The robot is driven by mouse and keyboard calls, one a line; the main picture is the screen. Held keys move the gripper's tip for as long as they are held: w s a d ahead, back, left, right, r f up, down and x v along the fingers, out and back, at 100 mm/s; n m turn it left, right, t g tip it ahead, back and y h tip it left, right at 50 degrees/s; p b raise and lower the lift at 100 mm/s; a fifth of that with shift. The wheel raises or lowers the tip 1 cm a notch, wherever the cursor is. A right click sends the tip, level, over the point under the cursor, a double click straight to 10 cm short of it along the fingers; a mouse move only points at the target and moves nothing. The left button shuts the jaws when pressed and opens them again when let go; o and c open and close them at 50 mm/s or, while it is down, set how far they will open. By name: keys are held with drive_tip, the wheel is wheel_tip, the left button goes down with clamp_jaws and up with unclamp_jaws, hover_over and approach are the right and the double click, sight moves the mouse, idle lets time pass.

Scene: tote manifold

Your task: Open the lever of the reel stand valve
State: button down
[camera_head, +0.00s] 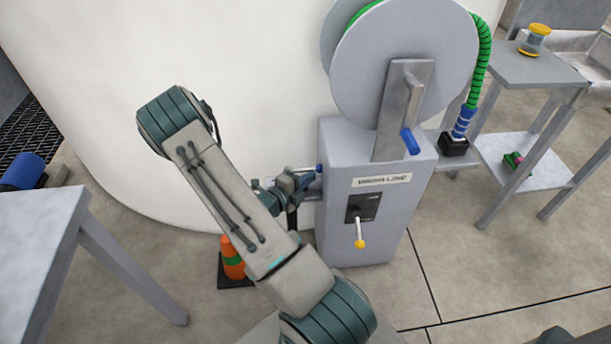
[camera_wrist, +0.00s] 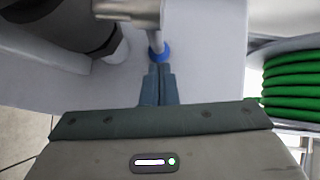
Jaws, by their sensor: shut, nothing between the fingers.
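The reel stand (camera_head: 340,150) is a grey box with a large reel on top. A blue-ended part (camera_head: 319,168) shows at its left side, beside my gripper (camera_head: 308,180). In the wrist view my gripper (camera_wrist: 158,75) has its fingers together, with nothing between them. Their tips are at or very near the blue end (camera_wrist: 158,53) of a grey metal piece (camera_wrist: 128,10); I cannot tell whether they touch. This may be the valve's lever. A yellow-knobbed lever (camera_head: 360,243) hangs down from a dark plate on the stand's front. My arm hides part of the gripper.
A white tank (camera_head: 260,70) stands close behind. A blue-handled crank (camera_head: 410,141) and green hose (camera_head: 484,55) are on the reel. An orange cone (camera_head: 232,262) stands below my arm. Tables stand left (camera_head: 40,220) and right (camera_head: 535,70). The floor at front right is clear.

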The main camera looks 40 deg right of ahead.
drive_tip(key=s+a+r+p, duration=0.1)
drive_tip(key=s+a, duration=0.3)
drive_tip(key=a, duration=0.7)
drive_tip(key=shift+s+a+r+p, duration=0.2)
drive_tip(key=shift+r+p, duration=0.15)
drive_tip(key=shift+p, duration=0.4)
drive_tip(key=shift+r, duration=0.1)
drive_tip(key=s+a+r+n+y+p, duration=0.3)
drive_tip(key=a+r+n+y+p, duration=0.2)
drive_tip(key=r+n, duration=0.6)
drive_tip(key=s+a+r+n+y+p, duration=0.3)
drive_tip(key=r+n+p, duration=0.6)
drive_tip(key=r, duration=1.1)
drive_tip(key=s+a+r+n+y+p, duration=0.3)
drive_tip(key=a+r+n+y+p, duration=0.4)
drive_tip(key=r+n, duration=0.5)
wheel_tip(320, 180, up, 4)
drive_tip(key=shift+s+f+n+t+y, duration=0.1)
drive_tip(key=shift+s+n+t+y, duration=0.15)
drive_tip(key=shift+y, duration=0.35)
drive_tip(key=shift+d, duration=0.2)
